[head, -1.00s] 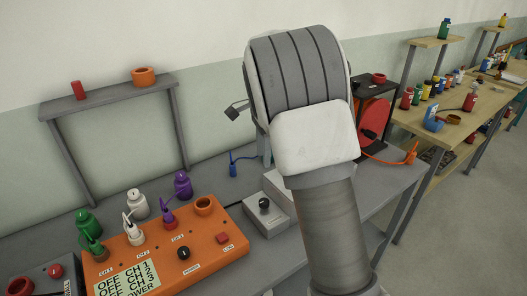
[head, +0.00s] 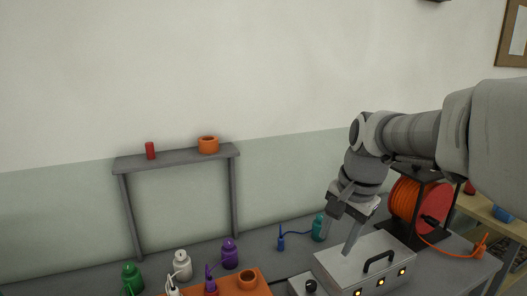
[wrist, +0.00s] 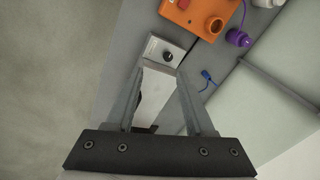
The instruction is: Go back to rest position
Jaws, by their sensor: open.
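My gripper (head: 338,236) hangs at the end of my arm, which reaches in from the right in the head view. Its fingers point down beside and over the grey metal box with a black handle (head: 340,268). In the wrist view the two fingers of my gripper (wrist: 160,72) are spread apart with nothing held between them. The pale top of the box (wrist: 154,92) shows below and between them. Whether a fingertip touches the box I cannot tell.
An orange control panel (head: 238,283) with green, white (head: 182,264) and purple (head: 230,253) bottles stands left. A teal bottle (head: 319,228) and a blue plug (head: 281,240) are close to my gripper. An orange cable reel (head: 405,200) stands right; a shelf (head: 176,158) stands behind.

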